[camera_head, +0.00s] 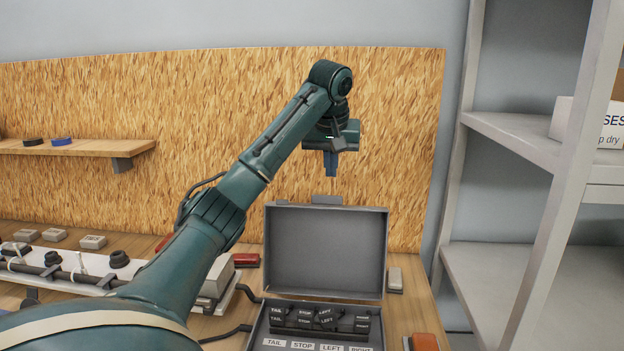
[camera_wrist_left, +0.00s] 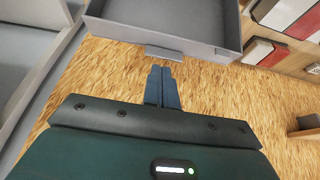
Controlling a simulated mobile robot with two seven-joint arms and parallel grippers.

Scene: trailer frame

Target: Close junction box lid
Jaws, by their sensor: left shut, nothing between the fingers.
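The grey junction box (camera_head: 257,338) sits on the bench, with labelled terminals such as TAIL, STOP and LEFT inside. Its lid (camera_head: 328,250) stands open and upright at the back, with a small tab (camera_head: 327,200) on its top edge. My left gripper (camera_head: 331,172) is shut and empty, pointing down above the lid's tab, apart from it. In the left wrist view the shut blue fingers (camera_wrist_left: 163,80) are close to the lid's tab (camera_wrist_left: 164,53), and the lid (camera_wrist_left: 170,22) fills the top. My right gripper is not in view.
A grey shelf unit (camera_head: 510,125) stands at the right. The wood-chip board (camera_head: 120,100) is behind the bench. A wooden shelf (camera_head: 85,147) is at the left. A white rail with black fittings (camera_head: 60,275), red blocks (camera_head: 245,260) and an orange block (camera_head: 424,342) lie around the box.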

